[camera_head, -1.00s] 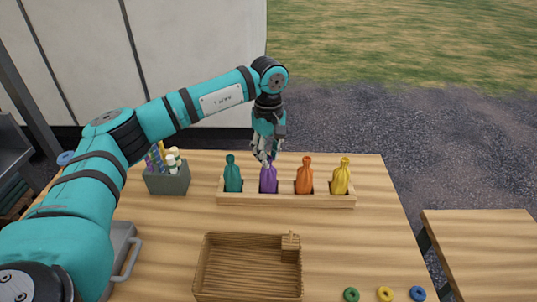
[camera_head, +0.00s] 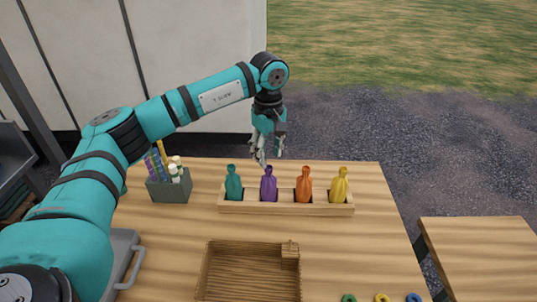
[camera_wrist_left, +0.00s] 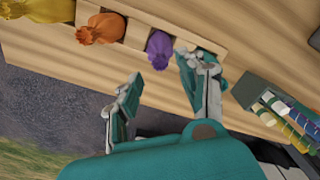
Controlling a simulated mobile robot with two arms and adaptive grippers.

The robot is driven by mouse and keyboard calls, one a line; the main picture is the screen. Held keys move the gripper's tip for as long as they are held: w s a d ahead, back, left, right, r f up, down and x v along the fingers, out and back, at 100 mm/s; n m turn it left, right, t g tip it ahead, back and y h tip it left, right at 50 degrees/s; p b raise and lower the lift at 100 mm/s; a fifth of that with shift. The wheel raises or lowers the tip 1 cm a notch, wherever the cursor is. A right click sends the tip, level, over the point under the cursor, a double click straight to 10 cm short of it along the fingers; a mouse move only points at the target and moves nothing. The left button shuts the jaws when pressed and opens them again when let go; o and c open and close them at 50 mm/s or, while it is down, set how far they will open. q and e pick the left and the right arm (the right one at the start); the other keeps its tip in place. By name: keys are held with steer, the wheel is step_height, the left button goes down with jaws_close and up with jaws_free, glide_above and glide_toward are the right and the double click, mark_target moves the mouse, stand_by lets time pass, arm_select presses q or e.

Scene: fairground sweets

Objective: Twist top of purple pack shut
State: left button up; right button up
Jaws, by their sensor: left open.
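The purple pack (camera_head: 268,187) stands upright in the second slot from the left of a wooden rack (camera_head: 285,209). Its narrow neck and top show clear of the gripper. My left gripper (camera_head: 265,155) is open and empty just above and behind the purple top, apart from it. In the left wrist view the purple pack (camera_wrist_left: 159,48) lies beyond the spread fingers (camera_wrist_left: 160,85), nearer the right one. A teal pack (camera_head: 233,184), an orange pack (camera_head: 304,186) and a yellow pack (camera_head: 340,186) stand in the other slots. My right gripper is not in view.
A grey holder (camera_head: 169,187) with sticks and tubes stands left of the rack. A wooden tray (camera_head: 205,272) is at the front. Green (camera_head: 348,298), yellow (camera_head: 382,298) and blue (camera_head: 414,298) rings lie at the front right. The table right of the tray is mostly clear.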

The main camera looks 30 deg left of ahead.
mark_target(269, 167)
arm_select(q)
steer(key=shift+r, duration=0.55)
step_height(269, 167, up, 4)
steer(key=shift+f+n+p, duration=0.15)
steer(key=shift+n+p, duration=0.55)
steer(key=shift+p, duration=0.5)
steer(key=shift+f+b, duration=2.8)
steer(key=shift+f, duration=1.65)
steer(key=shift+c, duration=0.5)
steer(key=c, duration=0.6)
